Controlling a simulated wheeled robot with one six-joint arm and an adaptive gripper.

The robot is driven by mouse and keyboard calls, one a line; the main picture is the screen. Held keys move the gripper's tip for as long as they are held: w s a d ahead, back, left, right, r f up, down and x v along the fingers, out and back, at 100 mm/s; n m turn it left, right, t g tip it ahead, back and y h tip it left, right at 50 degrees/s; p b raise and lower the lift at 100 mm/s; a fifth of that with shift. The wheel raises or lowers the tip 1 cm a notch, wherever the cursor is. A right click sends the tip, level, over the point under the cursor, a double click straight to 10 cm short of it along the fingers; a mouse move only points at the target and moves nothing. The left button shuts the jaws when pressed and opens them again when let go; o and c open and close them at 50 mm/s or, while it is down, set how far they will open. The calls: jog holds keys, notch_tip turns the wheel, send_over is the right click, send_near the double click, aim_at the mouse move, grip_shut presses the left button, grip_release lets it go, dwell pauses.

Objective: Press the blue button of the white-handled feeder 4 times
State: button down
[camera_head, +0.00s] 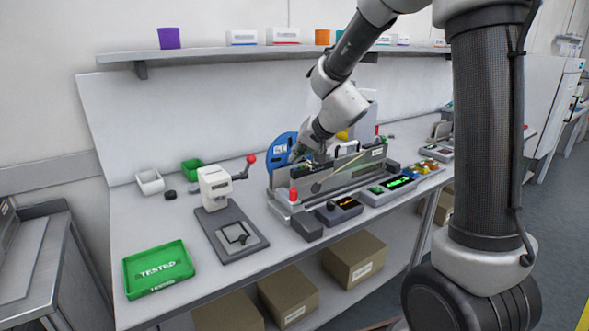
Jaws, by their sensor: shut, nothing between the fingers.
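A long grey feeder unit (350,172) stands on the bench, with a blue reel (279,151) at its left end. My arm reaches over the unit from behind my column. My gripper (302,156) is shut and empty, close to the reel and the unit's upper left end. The gripper tips are small and partly lost against the dark parts there, so I cannot tell whether they touch anything.
A green "TESTED" tray (158,269) lies front left. A shelf (220,53) runs above.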

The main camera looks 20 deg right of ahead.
aim_at(297, 169)
jog(key=shift+f, duration=0.1)
jog(key=shift+f, duration=0.3)
jog(key=shift+f, duration=0.3)
dwell(0.6)
jog(key=shift+r, duration=0.75)
jog(key=shift+r, duration=2.5)
